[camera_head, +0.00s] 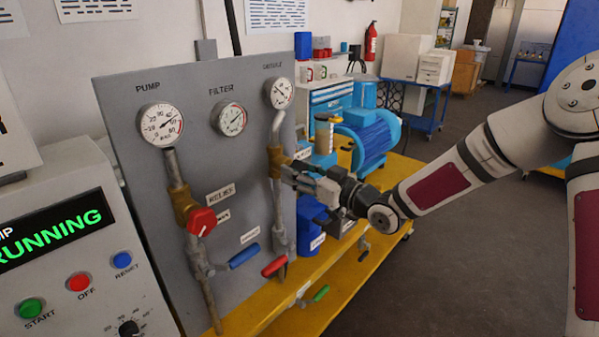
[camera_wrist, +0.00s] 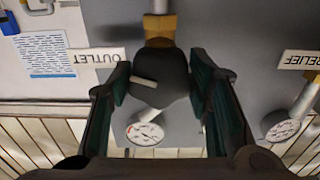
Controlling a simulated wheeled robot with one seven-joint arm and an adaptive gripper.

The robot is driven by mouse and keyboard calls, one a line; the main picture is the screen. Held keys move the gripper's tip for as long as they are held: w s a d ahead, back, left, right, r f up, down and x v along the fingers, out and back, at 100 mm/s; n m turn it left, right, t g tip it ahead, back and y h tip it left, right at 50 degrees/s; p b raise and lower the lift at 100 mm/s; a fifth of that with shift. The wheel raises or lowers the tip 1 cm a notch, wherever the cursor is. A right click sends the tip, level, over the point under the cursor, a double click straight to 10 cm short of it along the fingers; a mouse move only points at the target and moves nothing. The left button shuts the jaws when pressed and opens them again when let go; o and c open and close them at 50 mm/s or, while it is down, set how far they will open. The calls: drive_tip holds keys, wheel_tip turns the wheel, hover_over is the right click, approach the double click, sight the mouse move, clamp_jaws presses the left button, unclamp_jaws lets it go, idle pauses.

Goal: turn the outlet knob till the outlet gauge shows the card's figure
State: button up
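The outlet knob (camera_wrist: 160,78) is black with a pale pointer bar, in front of a brass valve body (camera_wrist: 160,28). My gripper (camera_wrist: 160,85) has one finger on each side of it, and I see no clear gap at the fingertips. In the head view my gripper (camera_head: 287,172) covers the knob, at the brass valve on the right pipe. The outlet gauge (camera_head: 280,93) is at the panel's upper right; it also shows upside down in the wrist view (camera_wrist: 145,133). Its reading is too small to make out. I cannot make out the card's figure.
The grey panel (camera_head: 120,95) also carries the pump gauge (camera_head: 161,125), the filter gauge (camera_head: 229,118) and a red relief knob (camera_head: 201,221). Blue (camera_head: 244,256) and red (camera_head: 274,266) lever handles stick out below. A control box (camera_head: 60,240) reading RUNNING stands at left.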

drive_tip(key=shift+m, duration=1.5)
drive_tip(key=o, duration=1.2)
drive_tip(key=shift+c, duration=0.2)
drive_tip(key=v, duration=1.2)
drive_tip(key=shift+f, duration=0.1)
